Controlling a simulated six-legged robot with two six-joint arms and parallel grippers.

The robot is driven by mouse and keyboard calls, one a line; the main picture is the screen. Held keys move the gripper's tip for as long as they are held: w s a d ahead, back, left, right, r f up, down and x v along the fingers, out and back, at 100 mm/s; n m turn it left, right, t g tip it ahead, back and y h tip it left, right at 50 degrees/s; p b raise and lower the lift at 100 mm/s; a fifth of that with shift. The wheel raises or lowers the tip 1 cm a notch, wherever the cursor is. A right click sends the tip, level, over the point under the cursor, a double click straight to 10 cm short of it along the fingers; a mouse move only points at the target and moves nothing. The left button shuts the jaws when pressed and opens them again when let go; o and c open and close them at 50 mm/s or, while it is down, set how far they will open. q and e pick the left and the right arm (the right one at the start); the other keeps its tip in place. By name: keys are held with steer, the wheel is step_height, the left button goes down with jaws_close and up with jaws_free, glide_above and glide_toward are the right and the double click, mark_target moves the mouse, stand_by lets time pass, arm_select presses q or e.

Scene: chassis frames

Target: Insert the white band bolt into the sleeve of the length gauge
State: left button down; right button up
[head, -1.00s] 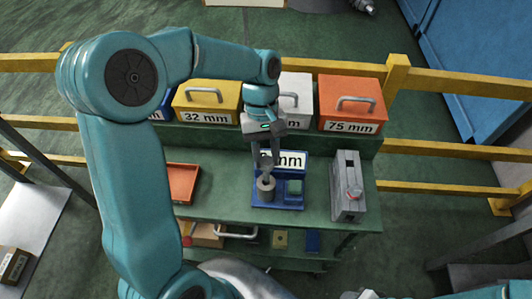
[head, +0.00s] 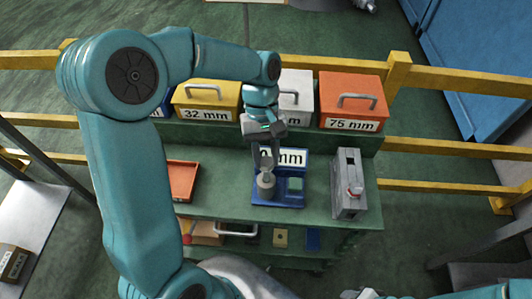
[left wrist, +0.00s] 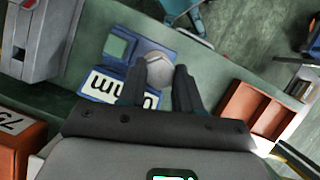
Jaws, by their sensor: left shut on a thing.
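The length gauge (head: 293,202) is a blue base with a white "mm" plate and a green pad, on the green bench. Its grey round sleeve (head: 266,192) stands on the base's left part. My left gripper (head: 267,167) points down directly over the sleeve, shut on a grey bolt (head: 267,172) whose lower end meets or enters the sleeve; I cannot tell how deep. In the left wrist view a pale round metal part shows between the fingers (left wrist: 158,82), over the blue gauge (left wrist: 96,84). The bolt's white band cannot be made out. My right gripper is not in view.
A grey block device with a red knob (head: 348,190) stands right of the gauge. An orange tray (head: 183,181) lies to the left. Yellow (head: 207,100), white (head: 297,97) and orange (head: 352,100) boxes line the raised back shelf.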

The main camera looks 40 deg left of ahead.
mark_target(266, 171)
arm_select(q)
steer(key=shift+f+b, duration=0.35)
steer(key=shift+f, duration=0.25)
steer(key=shift+f, duration=0.3)
steer(key=shift+f+b, duration=2)
steer(key=shift+f, duration=0.5)
steer(key=c, duration=0.7)
jaws_free()
steer(key=v, duration=1.6)
steer(key=shift+r+p, duration=0.2)
steer(key=shift+p, duration=0.25)
